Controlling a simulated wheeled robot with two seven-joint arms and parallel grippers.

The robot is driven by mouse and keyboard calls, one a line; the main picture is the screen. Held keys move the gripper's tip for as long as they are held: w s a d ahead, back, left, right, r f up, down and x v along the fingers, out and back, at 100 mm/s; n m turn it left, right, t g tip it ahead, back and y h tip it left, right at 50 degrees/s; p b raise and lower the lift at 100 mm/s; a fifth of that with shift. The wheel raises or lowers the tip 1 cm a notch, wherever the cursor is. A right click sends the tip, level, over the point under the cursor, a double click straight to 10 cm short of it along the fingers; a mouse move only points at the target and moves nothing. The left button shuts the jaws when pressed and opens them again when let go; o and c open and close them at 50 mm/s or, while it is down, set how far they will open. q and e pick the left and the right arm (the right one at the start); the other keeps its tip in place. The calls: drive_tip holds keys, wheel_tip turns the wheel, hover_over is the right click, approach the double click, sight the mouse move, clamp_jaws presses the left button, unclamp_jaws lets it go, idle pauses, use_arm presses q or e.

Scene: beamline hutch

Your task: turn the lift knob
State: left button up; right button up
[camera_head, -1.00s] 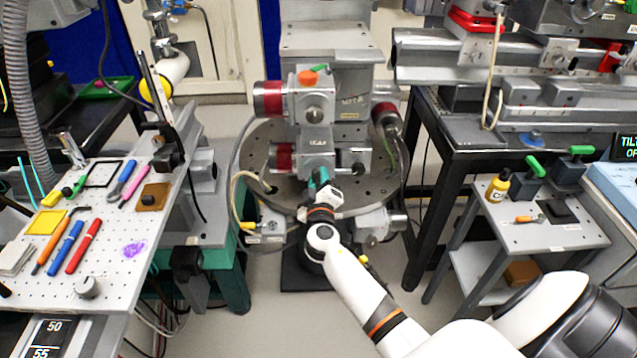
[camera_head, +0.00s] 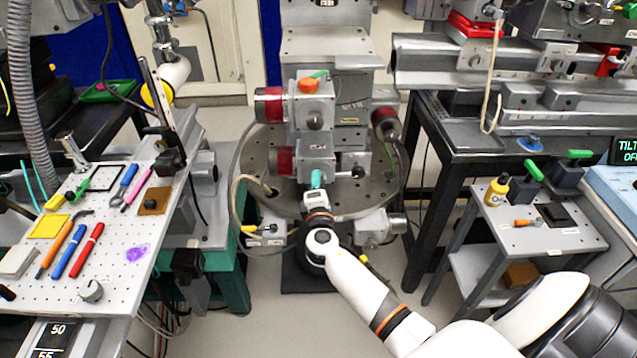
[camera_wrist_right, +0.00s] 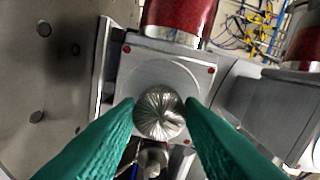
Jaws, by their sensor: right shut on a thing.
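The silver ribbed knob (camera_wrist_right: 160,114) sits on a grey square plate with small red screws in the right wrist view. The two green fingers of my right gripper (camera_wrist_right: 160,108) close on it from either side. In the head view my right gripper (camera_head: 317,180) reaches to the front of the lower grey block (camera_head: 317,150) of the stage stack, and the held knob is hidden there. My left gripper is not in view.
Another knob (camera_head: 315,122) and an orange cap (camera_head: 308,86) are on the block above. The round base plate (camera_head: 385,190) lies below, with cables beside it. A pegboard table (camera_head: 110,275) with tools stands left. A small cart (camera_head: 545,238) stands right.

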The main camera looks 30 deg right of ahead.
drive_tip(key=shift+n+p, duration=0.6)
drive_tip(key=shift+n, duration=1.3)
drive_tip(key=shift+f, duration=0.1)
drive_tip(key=o, duration=1)
drive_tip(key=shift+a, duration=0.1)
drive_tip(key=v, duration=1.2)
drive_tip(key=shift+b, duration=0.4)
